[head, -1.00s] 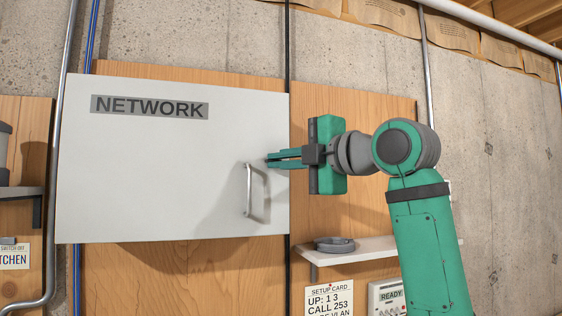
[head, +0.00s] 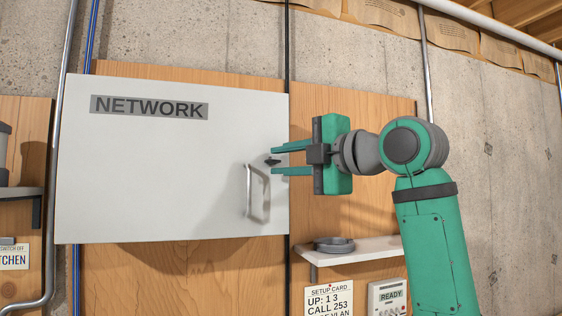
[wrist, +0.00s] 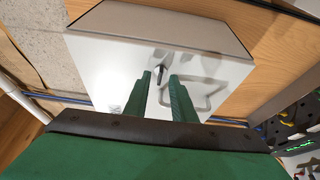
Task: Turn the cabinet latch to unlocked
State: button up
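The white cabinet (head: 150,170) marked NETWORK has its door closed. A small dark latch (head: 272,161) sits near the door's right edge, above the metal handle (head: 257,192). The latch also shows in the wrist view (wrist: 160,72), as does the handle (wrist: 205,97). My gripper (head: 275,159) is open, its green fingers apart in front of the latch. In the wrist view the fingertips (wrist: 160,81) stand on either side of the latch's lower end, with gaps showing. I cannot tell exactly how far the tips are from the door.
A white shelf (head: 375,250) with a grey coil (head: 334,244) is below my gripper. A setup card (head: 328,298) and a READY box (head: 387,297) are under it. Bare concrete wall (head: 500,170) lies to the right.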

jog(key=v, duration=0.9)
jog(key=shift+s+d, duration=0.25)
jog(key=shift+s, duration=0.05)
